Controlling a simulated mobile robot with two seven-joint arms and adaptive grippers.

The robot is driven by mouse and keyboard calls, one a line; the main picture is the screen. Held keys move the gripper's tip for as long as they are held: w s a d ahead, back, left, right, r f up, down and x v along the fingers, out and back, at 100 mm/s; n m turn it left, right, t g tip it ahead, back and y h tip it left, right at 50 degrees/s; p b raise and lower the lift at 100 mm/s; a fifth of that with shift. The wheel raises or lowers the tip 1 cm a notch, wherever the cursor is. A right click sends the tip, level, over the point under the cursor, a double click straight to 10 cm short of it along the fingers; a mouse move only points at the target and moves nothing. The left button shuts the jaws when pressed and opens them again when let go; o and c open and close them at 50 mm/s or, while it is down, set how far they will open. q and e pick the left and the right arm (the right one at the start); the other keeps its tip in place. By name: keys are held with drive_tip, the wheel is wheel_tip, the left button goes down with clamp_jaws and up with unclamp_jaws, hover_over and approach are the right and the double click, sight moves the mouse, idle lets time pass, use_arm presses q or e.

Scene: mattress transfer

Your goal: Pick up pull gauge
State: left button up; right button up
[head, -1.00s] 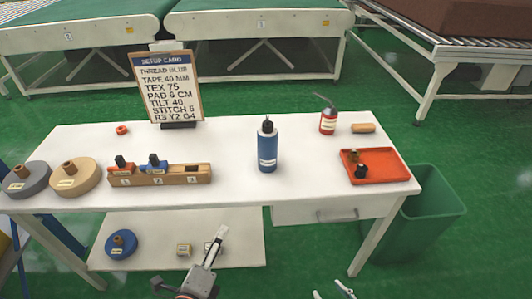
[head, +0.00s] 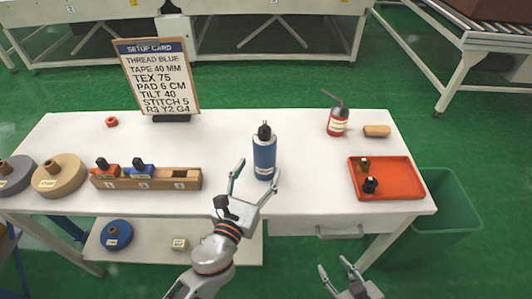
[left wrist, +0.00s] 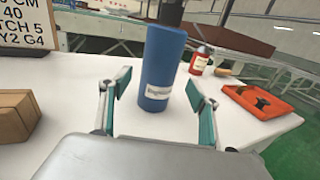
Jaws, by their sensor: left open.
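A blue upright cylinder (head: 264,156) with a white label and dark top stands on the white table; I take it for the pull gauge, but its label is unreadable. It also shows in the left wrist view (left wrist: 162,65). My left gripper (head: 254,174) is open at the near side of the cylinder. In the left wrist view its fingers (left wrist: 157,84) stand apart, one to each side of the cylinder, with visible gaps. My right gripper (head: 335,265) is low at the front, off the table, its fingers apart and empty.
A wooden block (head: 147,178) with red and blue pieces is left of the cylinder. A setup card (head: 158,80) stands behind. A red can (head: 337,122), tan piece (head: 377,131) and orange tray (head: 400,190) are right. The white tabletop (head: 310,185) is clear between cylinder and tray.

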sight(265, 157)
use_arm(q)
drive_tip(key=shift+w+d, duration=0.15)
drive_tip(key=shift+w, duration=0.3)
drive_tip(key=x, duration=0.5)
drive_tip(key=shift+f, duration=0.15)
drive_tip(key=c, duration=1.8)
drive_tip(key=shift+o, duration=0.2)
use_arm(e)
drive_tip(key=shift+w+d+r, duration=0.1)
drive_tip(key=shift+w, duration=0.25)
use_arm(q)
drive_tip(key=shift+r, duration=0.2)
